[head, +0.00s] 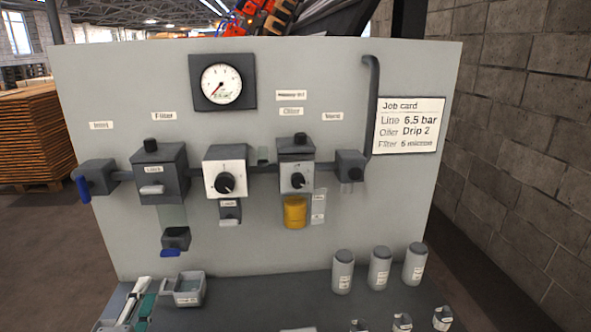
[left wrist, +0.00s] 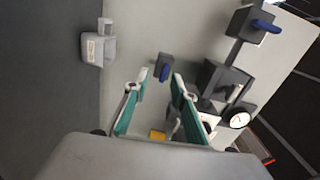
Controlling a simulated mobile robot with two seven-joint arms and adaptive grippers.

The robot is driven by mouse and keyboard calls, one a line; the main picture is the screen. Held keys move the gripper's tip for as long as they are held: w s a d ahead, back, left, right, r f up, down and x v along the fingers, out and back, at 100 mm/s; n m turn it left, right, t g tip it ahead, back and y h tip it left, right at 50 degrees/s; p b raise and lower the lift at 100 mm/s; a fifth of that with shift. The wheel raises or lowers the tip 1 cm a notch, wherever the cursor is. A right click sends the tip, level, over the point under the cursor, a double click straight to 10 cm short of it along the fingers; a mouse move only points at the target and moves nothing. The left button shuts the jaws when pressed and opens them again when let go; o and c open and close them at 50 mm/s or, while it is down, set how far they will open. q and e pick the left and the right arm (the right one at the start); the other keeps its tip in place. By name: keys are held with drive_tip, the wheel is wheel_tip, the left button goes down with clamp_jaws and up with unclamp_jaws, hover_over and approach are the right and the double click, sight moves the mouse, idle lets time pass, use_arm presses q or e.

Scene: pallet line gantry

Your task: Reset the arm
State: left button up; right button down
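My left gripper (head: 143,292) is low at the left front of the panel, left of the small labelled tray. In the left wrist view the left gripper (left wrist: 160,84) has its teal fingers apart, with nothing held between them. The drain with the blue tab (left wrist: 164,69) shows beyond the fingertips, apart from them. My right gripper is in neither view. The task names no other object.
A grey panel (head: 105,225) carries a gauge (head: 221,83), a filter (head: 160,173), knobs and a yellow oiler bowl (head: 295,212). The tray (head: 187,290) and several grey canisters (head: 379,268) stand on the bench (head: 255,300), whose middle is clear.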

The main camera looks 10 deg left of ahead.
use_arm(q)
drive_tip(key=s+f+n+g, duration=0.7)
drive_tip(key=s+f+g, duration=0.3)
drive_tip(key=s+f, duration=0.55)
drive_tip(key=w+d+f+n+t+h, duration=0.2)
drive_tip(key=d+f+h, duration=0.4)
drive_tip(key=d+f, duration=0.8)
wheel_tip(320, 180, down, 4)
drive_tip(key=shift+d+f+n+t+h, duration=0.1)
drive_tip(key=shift+d+n+t+h, duration=0.2)
drive_tip(key=shift+n+t, duration=0.4)
